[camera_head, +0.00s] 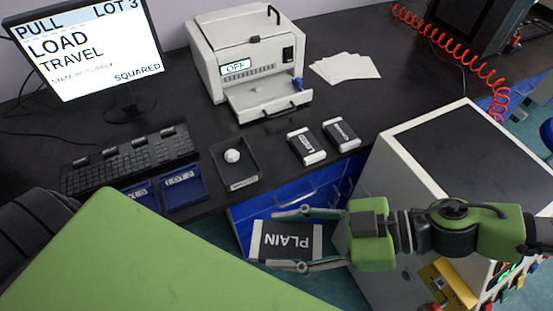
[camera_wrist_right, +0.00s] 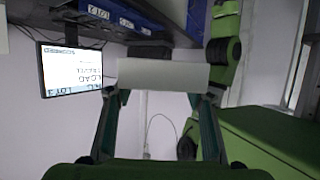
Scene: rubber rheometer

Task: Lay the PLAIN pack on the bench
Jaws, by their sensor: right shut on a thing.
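The PLAIN pack (camera_head: 287,241) is black with white ends and a white PLAIN label that reads upside down in the head view. My right gripper (camera_head: 273,240) is shut on it, one finger along each long side. The pack is held in the air in front of the bench's blue drawers, off the bench top. In the right wrist view the pack (camera_wrist_right: 163,75) shows as a pale block between the fingertips of the right gripper (camera_wrist_right: 160,94). The black bench (camera_head: 275,138) runs across behind it. My left gripper is not in view.
Two smaller labelled packs (camera_head: 306,146) (camera_head: 342,134) lie near the bench's front edge. A dark tray (camera_head: 247,166) with a white lump, blue bins (camera_head: 184,188), a keyboard-like rack (camera_head: 128,160), a white machine (camera_head: 250,60) and papers (camera_head: 345,67) occupy the bench. A white cabinet (camera_head: 400,160) stands right.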

